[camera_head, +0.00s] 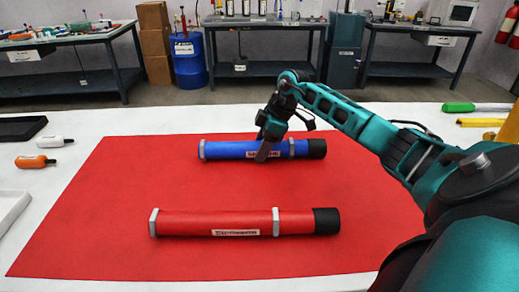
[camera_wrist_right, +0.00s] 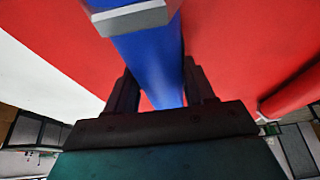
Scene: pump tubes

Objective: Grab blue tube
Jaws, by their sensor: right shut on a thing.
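The blue tube (camera_head: 230,150) lies sideways on the far part of the red mat (camera_head: 120,190), with grey collars and a black cap at its right end. My right gripper (camera_head: 265,152) reaches down onto it right of its middle, near the white label. In the right wrist view the blue tube (camera_wrist_right: 150,60) runs between the two dark fingers of the gripper (camera_wrist_right: 160,92), which are shut on it. The red tube (camera_head: 190,223) lies nearer on the mat, roughly parallel to the blue one. My left gripper is not in view.
An orange bottle (camera_head: 34,161) and a white bottle (camera_head: 54,141) lie at the left beside a black tray (camera_head: 20,128). A green-handled tool (camera_head: 460,107) lies at the right. The mat around both tubes is clear.

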